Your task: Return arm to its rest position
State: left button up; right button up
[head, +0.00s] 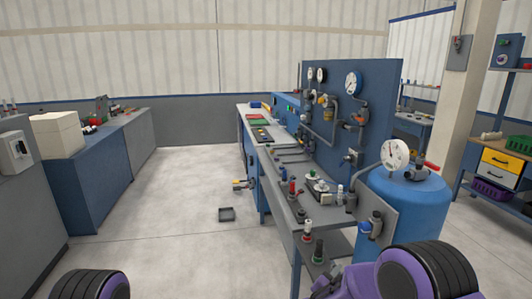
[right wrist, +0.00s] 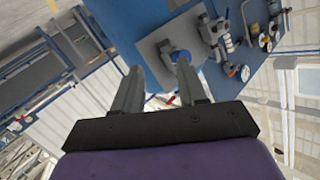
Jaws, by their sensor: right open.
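My right arm (head: 425,275), purple with black ribbed rings, comes in at the bottom right of the head view. Its gripper shows in the right wrist view (right wrist: 158,70) with its two grey fingers apart and no object held between them. Beyond the fingers are a grey plate and pipe fittings (right wrist: 215,40) on a blue surface, apart from the gripper as far as I can tell. Part of my left arm (head: 90,284) shows at the bottom left of the head view; its gripper is out of frame.
A long workbench (head: 284,187) carries several small fittings below a blue gauge panel (head: 375,95). A blue tank (head: 410,205) with a gauge stands close to my right arm. Blue cabinets (head: 90,180) line the left; the floor between is clear.

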jog(key=s+d+f+n+g+y+b, duration=0.1)
jog(key=s+d+f+n+y, duration=0.2)
jog(key=s+f, duration=0.85)
jog(key=s+d+f+n+g+y+b, duration=0.1)
jog(key=s+f+g, duration=0.3)
jog(key=s, duration=1)
jog(key=s+d+f+n+g+y+b, duration=0.1)
jog(key=s+d+f+g, duration=0.3)
jog(key=s+f, duration=0.5)
jog(key=s+y+b, duration=0.1)
jog(key=s, duration=0.5)
jog(key=shift+s+f+y, duration=0.15)
jog(key=shift+f+y, duration=0.1)
jog(key=shift+y, duration=0.05)
jog(key=shift+d, duration=0.1)
dwell(3.6)
